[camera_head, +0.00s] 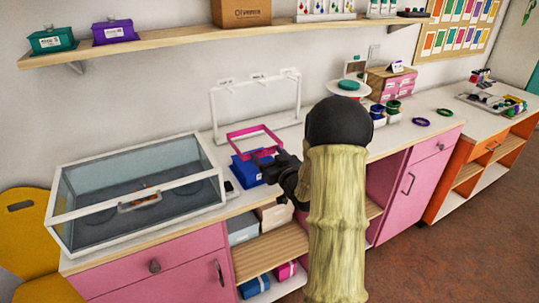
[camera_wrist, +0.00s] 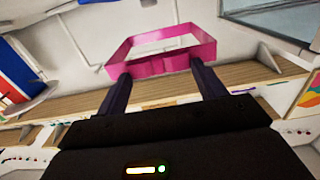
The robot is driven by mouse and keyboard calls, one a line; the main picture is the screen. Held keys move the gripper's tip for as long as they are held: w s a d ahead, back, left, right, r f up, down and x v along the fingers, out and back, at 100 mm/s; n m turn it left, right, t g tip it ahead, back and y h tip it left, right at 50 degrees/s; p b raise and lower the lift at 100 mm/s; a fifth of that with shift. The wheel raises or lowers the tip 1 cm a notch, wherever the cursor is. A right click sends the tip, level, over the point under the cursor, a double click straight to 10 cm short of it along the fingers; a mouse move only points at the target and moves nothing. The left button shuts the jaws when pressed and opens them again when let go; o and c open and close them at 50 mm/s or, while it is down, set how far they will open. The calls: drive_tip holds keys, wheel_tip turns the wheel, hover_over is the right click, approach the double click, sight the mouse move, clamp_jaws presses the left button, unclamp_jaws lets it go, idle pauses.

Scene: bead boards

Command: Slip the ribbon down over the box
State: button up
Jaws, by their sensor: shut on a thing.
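The ribbon (camera_head: 246,130) is a stiff pink square loop. My gripper (camera_head: 268,157) is shut on its near side and holds it roughly level. The ribbon also shows in the wrist view (camera_wrist: 172,63), pinched between the fingertips of my gripper (camera_wrist: 160,72). The blue box (camera_head: 245,174) stands on the counter below the ribbon in the head view. The ribbon appears above the box and a little behind it in the picture; the exact gap is hard to tell. My gripper hides the box's right side. I cannot make out the box in the wrist view.
A glass-lidded case (camera_head: 138,192) stands left of the box. A white rack frame (camera_head: 212,112) stands behind it. Green and purple rings (camera_head: 421,122) and a pink drawer unit (camera_head: 390,83) are to the right. A wall shelf (camera_head: 180,43) runs above.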

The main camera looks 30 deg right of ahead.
wheel_tip(320, 180, down, 6)
drive_tip(key=b, duration=0.4)
drive_tip(key=shift+f+b, duration=0.1)
drive_tip(key=shift+b, duration=0.25)
drive_tip(key=shift+b, duration=0.4)
idle(1.1)
drive_tip(key=shift+f+b, duration=0.3)
drive_tip(key=shift+b, duration=0.3)
idle(0.9)
drive_tip(key=shift+r, duration=0.1)
drive_tip(key=o, duration=1.2)
drive_tip(key=shift+r, duration=0.1)
wheel_tip(320, 180, up, 8)
drive_tip(key=p, duration=0.4)
drive_tip(key=shift+p, duration=0.4)
idle(0.4)
